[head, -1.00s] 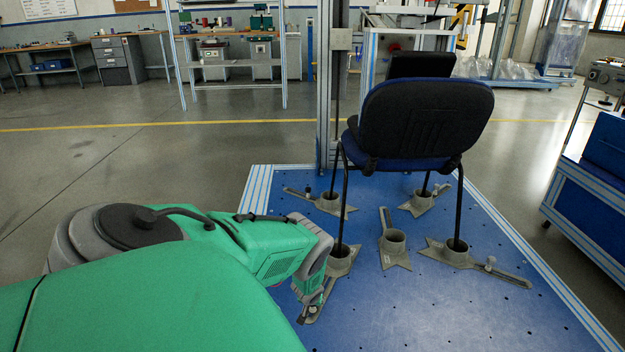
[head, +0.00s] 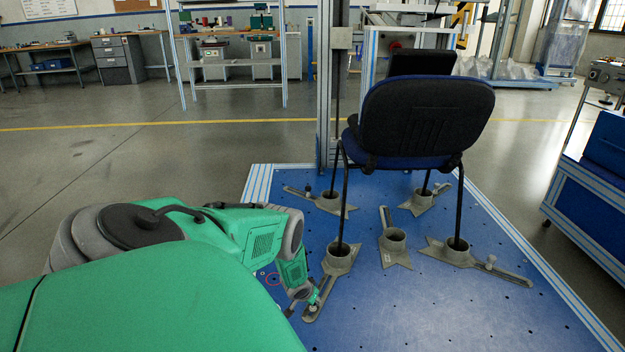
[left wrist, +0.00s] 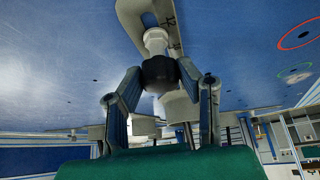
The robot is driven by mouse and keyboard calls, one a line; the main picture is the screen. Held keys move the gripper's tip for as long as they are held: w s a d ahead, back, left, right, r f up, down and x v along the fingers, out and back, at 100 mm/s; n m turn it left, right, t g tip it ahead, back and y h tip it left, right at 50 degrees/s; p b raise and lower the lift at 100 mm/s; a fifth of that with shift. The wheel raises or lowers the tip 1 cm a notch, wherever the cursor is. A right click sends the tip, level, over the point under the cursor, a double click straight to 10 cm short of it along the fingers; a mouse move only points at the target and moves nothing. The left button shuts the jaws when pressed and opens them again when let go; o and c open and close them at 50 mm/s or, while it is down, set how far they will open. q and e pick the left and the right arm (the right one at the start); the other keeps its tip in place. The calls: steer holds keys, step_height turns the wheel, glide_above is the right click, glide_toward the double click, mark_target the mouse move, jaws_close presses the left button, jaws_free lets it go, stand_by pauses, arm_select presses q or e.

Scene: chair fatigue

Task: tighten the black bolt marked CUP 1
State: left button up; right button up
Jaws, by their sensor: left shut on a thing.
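The black bolt (left wrist: 159,72) shows in the left wrist view as a dark round head on a pale stem, at the slotted arm of a grey cup bracket (left wrist: 128,12). My left gripper (left wrist: 160,78) is shut on the bolt, one finger on each side of its head. In the head view my left gripper (head: 308,294) is low at the near end of the front-left cup bracket (head: 340,262). The bolt is too small to make out there. My right gripper is not in view.
A dark chair (head: 425,118) stands with its legs in grey cups on the blue platform (head: 450,318). Another cup bracket (head: 394,242) is empty in the middle. A metal post (head: 325,100) rises behind. The near platform is free.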

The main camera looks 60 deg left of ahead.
arm_select(q)
steer(key=shift+s+f, duration=0.1)
steer(key=shift+s, duration=0.05)
steer(key=shift+a+m+t+h, duration=0.15)
steer(key=shift+m+h, duration=0.25)
steer(key=shift+m, duration=0.6)
steer(key=shift+d+m+t+h, duration=0.15)
steer(key=shift+m+h, duration=0.25)
steer(key=shift+m, duration=0.6)
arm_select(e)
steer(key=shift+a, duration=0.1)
